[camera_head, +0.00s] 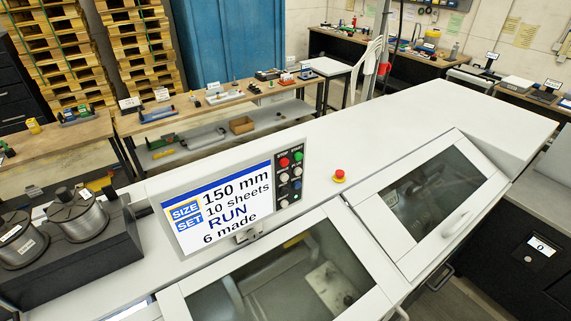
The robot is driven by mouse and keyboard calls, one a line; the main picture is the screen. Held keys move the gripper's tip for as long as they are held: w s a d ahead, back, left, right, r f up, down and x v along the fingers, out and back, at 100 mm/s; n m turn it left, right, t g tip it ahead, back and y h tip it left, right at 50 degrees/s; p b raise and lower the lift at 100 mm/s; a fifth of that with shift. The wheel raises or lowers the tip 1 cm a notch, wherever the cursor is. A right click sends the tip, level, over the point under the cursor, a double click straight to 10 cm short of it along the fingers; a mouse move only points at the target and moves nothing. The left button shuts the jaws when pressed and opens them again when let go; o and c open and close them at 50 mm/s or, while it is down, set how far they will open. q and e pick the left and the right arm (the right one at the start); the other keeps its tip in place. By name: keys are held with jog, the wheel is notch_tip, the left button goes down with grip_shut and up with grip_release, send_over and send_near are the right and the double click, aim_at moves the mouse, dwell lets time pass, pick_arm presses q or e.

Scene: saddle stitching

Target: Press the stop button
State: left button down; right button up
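The machine's button panel (291,175) is a dark strip at the right edge of the display. A red button (284,162) sits at its upper left under a label that appears to read STOP. A green button (298,156) sits beside it under a label that appears to read START. The display (222,208) reads 150 mm, 10 sheets, RUN, 6 made. A separate red mushroom button on a yellow base (339,175) stands on the white machine top, right of the panel. Neither of my grippers is in view.
Two windowed covers (433,196) slope at the machine's front and appear closed. Wire spools (77,216) sit in a black holder at left. The white top (420,115) around the mushroom button is clear. Workbenches (225,101) and pallets (137,40) stand behind.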

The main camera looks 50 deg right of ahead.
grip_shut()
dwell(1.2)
